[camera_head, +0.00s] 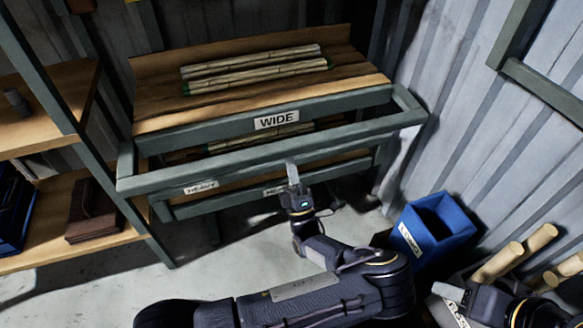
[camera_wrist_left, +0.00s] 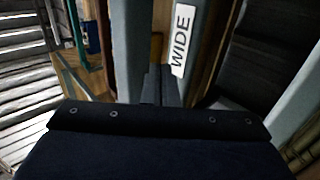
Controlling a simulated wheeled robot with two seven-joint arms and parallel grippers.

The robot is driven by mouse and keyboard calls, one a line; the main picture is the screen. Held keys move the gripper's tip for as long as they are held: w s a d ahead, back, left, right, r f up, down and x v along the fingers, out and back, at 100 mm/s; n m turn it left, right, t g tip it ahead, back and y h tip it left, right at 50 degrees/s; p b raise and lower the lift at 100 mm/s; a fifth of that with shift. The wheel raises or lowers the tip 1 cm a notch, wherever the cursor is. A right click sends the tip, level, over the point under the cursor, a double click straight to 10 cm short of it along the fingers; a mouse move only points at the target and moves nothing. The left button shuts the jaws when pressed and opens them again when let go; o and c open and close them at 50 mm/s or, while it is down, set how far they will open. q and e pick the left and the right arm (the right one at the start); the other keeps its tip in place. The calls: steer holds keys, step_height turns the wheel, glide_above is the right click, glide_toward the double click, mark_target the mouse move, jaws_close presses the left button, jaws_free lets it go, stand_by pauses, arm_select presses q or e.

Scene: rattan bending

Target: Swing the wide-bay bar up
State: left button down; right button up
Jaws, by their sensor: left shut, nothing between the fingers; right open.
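The wide-bay bar (camera_head: 230,160) is a grey-green rail standing out in front of the shelf marked WIDE (camera_head: 277,120), a little below that shelf's front edge. Side arms join it to the rack at both ends. My left gripper (camera_head: 291,172) is shut and empty, its fingertips pointing up at the bar's lower edge near the middle. I cannot tell whether they touch it. In the left wrist view the shut fingers (camera_wrist_left: 160,86) point toward the WIDE label (camera_wrist_left: 182,40). My right gripper (camera_head: 450,292) is open at the bottom right, partly cut off.
Rattan poles (camera_head: 255,70) lie on the wide shelf, with lower bays beneath. A blue bin (camera_head: 435,230) stands on the floor at right, beside a container of thick poles (camera_head: 498,262). A wooden side shelf (camera_head: 115,228) is at left. Floor (camera_head: 230,265) before the rack is clear.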

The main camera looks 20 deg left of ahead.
mark_target(292, 155)
arm_select(q)
steer(key=shift+r, duration=0.1)
steer(key=shift+w+a+r+p, duration=0.2)
steer(key=shift+w+r+p, duration=0.05)
steer(key=shift+r+p, duration=0.4)
steer(key=shift+w+a+r+p, duration=0.15)
steer(key=shift+w+r+p, duration=0.1)
steer(key=shift+r+p, duration=0.35)
steer(key=shift+r, duration=0.1)
steer(key=shift+s+d+r+p, duration=0.1)
steer(key=shift+s+r+p, duration=0.05)
steer(key=shift+r+p, duration=0.7)
steer(key=shift+s+d+r+p, duration=0.1)
steer(key=shift+s+r+p, duration=0.05)
steer(key=shift+r+p, duration=0.65)
steer(key=shift+r, duration=0.1)
